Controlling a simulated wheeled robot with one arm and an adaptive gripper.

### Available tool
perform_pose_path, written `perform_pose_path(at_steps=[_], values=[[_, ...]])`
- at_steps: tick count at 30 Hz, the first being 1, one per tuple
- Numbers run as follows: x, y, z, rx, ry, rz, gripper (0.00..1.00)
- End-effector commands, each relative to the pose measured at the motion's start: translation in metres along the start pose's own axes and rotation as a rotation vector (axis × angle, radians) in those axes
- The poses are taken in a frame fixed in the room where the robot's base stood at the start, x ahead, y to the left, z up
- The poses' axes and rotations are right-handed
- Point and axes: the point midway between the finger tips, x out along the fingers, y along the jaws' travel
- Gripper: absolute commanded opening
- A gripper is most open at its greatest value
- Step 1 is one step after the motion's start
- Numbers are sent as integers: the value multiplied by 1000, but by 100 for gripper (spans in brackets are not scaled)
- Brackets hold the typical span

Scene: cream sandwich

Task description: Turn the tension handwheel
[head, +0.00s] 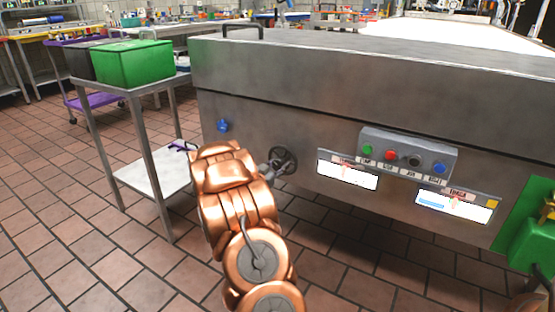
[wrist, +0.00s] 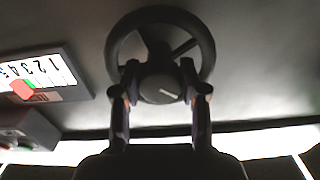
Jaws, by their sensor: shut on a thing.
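The tension handwheel (head: 284,160) is a small dark wheel on the front of the steel machine, left of the control panels. In the wrist view the handwheel (wrist: 201,31) fills the upper middle, with spokes and a round hub (wrist: 161,88) that bears a light mark. My gripper (wrist: 160,92) is shut on the handwheel's hub, with one finger at each side. In the head view my copper arm reaches to the wheel, and the fingers (head: 266,167) show only in part. A numbered scale (wrist: 45,75) with a red pointer (wrist: 22,89) is beside the wheel.
A control box (head: 408,154) with coloured buttons and two lit display panels (head: 347,175) are right of the wheel. A blue knob (head: 223,126) is to the upper left. A steel cart (head: 150,150) with a green bin (head: 133,63) stands left of my arm.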

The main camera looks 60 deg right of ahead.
Motion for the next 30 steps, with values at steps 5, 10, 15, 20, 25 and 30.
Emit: perform_pose_path(at_steps=[5,10,15,20,25,30], values=[[2,1,-11,-89,4,3,8],[2,1,-10,-180,4,3,8],[3,2,-12,-271,7,5,8],[3,2,-11,-364,7,4,8],[3,3,-10,-457,5,6,8],[3,2,-9,-538,6,6,8]])
